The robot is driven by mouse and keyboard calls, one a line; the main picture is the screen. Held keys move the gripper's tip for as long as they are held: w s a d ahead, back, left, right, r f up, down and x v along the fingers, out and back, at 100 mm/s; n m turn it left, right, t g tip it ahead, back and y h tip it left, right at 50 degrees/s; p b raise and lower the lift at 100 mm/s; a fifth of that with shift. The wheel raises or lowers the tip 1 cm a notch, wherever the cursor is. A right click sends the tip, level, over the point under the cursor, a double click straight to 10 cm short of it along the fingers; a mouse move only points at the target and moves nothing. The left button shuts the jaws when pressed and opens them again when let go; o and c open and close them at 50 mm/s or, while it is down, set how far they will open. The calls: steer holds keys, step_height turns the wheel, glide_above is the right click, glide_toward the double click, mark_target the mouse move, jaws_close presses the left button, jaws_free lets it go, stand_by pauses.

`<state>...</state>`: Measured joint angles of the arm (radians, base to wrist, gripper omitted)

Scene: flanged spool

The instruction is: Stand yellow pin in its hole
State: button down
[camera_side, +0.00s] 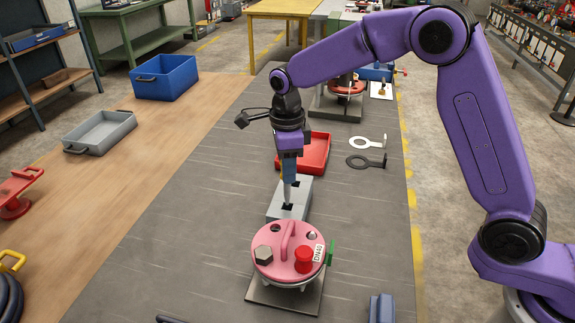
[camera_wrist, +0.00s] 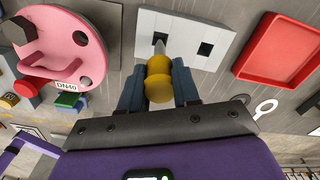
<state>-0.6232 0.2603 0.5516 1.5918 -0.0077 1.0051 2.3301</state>
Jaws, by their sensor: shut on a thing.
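The yellow pin (camera_wrist: 158,82) is between the fingers of my gripper (camera_wrist: 158,88) in the wrist view, its pale tapered tip pointing away from me. The tip overlaps one dark square hole of the grey block (camera_wrist: 180,22); I cannot tell whether it is just above the hole or slightly inside. A second square hole (camera_wrist: 205,48) to the right is empty. In the side view my gripper (camera_side: 288,178) is above the grey block (camera_side: 275,211), pointing down, with the pin roughly upright and its tip at the nearer hole. The fingers hide much of the pin there.
A pink flanged disc (camera_side: 270,267) with a handle, a red knob and a DN40 label stands close in front of the block. A red tray (camera_side: 318,152) lies behind it. Two ring-shaped tools (camera_side: 366,161) lie to the right. The mat left of the block is clear.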

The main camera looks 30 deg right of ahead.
mark_target(287, 195)
steer(key=shift+f, duration=0.1)
steer(key=shift+f, duration=2.75)
steer(key=c, duration=0.7)
jaws_free()
steer(key=shift+c, duration=0.2)
step_height(287, 195, up, 17)
steer(key=shift+r, duration=0.2)
